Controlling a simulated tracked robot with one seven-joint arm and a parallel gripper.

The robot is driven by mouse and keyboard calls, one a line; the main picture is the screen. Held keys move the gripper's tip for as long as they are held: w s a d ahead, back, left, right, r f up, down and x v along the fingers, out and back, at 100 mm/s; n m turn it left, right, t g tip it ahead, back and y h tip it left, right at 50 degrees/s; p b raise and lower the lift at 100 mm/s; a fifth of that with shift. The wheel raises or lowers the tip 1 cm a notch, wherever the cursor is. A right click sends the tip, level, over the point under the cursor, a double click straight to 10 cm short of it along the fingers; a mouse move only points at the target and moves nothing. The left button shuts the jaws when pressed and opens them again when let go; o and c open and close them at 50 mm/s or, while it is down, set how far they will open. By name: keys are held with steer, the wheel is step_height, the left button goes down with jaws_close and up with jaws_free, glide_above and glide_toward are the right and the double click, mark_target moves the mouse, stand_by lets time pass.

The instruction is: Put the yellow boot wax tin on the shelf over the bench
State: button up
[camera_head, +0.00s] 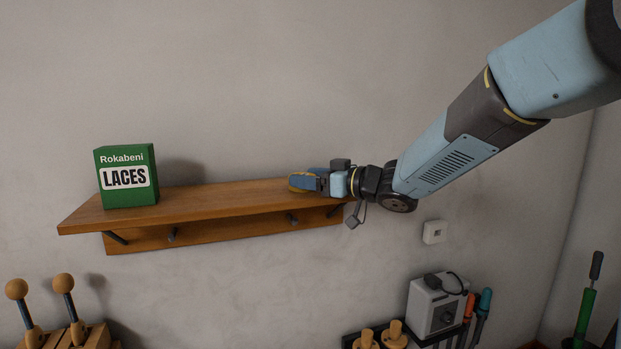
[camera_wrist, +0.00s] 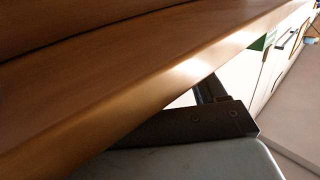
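In the wrist view, a dark part of my gripper (camera_wrist: 190,122) is beside a long wooden board (camera_wrist: 110,90); the tin is not recognisable there.
A green laces box (camera_head: 127,177) stands on the shelf's left part. The board between box and gripper is clear. Pegs (camera_head: 172,235) are under the shelf. A wall switch (camera_head: 434,232), a grey device (camera_head: 436,305) and tool handles (camera_head: 483,302) are below right.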

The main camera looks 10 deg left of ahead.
steer(key=o, duration=0.5)
steer(key=shift+c, duration=0.2)
steer(key=shift+d+r, duration=0.1)
steer(key=shift+r, duration=0.05)
steer(key=s+d+r+m+t+h, duration=0.15)
steer(key=d+m+t+h, duration=0.45)
steer(key=d, duration=1.1)
steer(key=s+d+m+t+h, duration=0.25)
steer(key=d+m+h, duration=0.4)
steer(key=d, duration=1.05)
steer(key=s+d+f+g+h, duration=0.1)
steer(key=s+f+g, duration=0.2)
steer(key=s, duration=0.4)
steer(key=s+d+f+m+g+h, duration=0.1)
steer(key=s+d+f+g, duration=0.1)
steer(key=s, duration=0.5)
steer(key=s+d+f+g+h, duration=0.1)
steer(key=s+f+g, duration=0.3)
steer(key=s, duration=0.4)
steer(key=shift+d+f+h, duration=0.15)
steer(key=shift+d+h, duration=0.25)
steer(key=shift+h, duration=0.05)
